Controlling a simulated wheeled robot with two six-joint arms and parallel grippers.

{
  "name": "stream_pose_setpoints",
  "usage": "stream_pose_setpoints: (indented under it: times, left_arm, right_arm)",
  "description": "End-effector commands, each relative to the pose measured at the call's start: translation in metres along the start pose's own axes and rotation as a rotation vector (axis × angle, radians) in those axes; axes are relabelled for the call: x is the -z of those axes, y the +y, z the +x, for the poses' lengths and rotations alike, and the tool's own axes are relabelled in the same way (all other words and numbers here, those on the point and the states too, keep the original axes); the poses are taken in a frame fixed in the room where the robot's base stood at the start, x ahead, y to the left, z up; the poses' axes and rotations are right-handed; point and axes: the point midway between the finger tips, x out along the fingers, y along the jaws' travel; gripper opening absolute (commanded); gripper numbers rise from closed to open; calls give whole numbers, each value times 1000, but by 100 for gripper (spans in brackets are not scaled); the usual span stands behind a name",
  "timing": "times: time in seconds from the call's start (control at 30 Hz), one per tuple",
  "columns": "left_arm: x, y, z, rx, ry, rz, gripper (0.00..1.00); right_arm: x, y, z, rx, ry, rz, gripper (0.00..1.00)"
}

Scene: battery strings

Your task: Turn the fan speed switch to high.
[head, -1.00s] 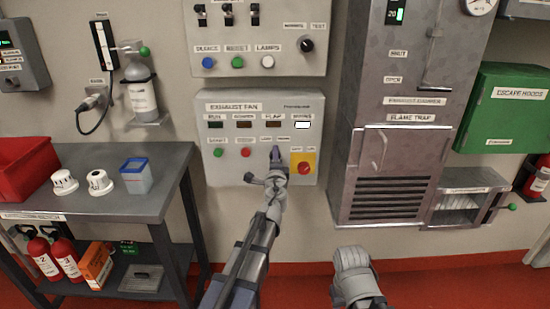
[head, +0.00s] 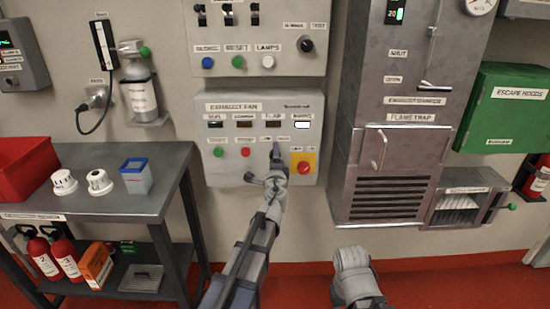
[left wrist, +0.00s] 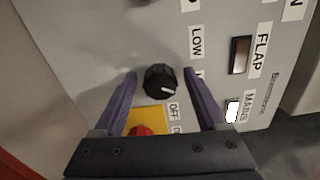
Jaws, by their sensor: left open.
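The fan speed switch is a black round knob (left wrist: 159,80) on the grey exhaust fan panel (head: 225,175). In the left wrist view its white pointer mark sits at the lower right of its face. In the head view my left gripper (head: 276,153) covers the knob. My right gripper (head: 355,270) hangs low, away from the panel; its jaws are unclear.
A red button on a yellow plate (head: 310,157) is just right of my left gripper and also shows in the left wrist view (left wrist: 153,118). Green (head: 218,152) and red (head: 246,152) buttons are to the left. A workbench (head: 140,205) stands at left.

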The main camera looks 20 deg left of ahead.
Motion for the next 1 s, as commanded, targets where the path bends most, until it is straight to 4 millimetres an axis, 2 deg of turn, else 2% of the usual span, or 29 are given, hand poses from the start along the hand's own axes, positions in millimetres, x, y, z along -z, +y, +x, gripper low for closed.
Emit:
stream_pose_setpoints:
  times: [0.27,0.7,1.0]
  left_arm:
    - [0,0,-9,0,0,0,74]
    - [0,0,-74,0,1,0,74]
    - [0,0,-78,0,0,0,74]
  right_arm:
    - [0,0,0,0,0,0,44]
    - [0,0,0,0,0,0,44]
    - [0,0,0,0,0,0,44]
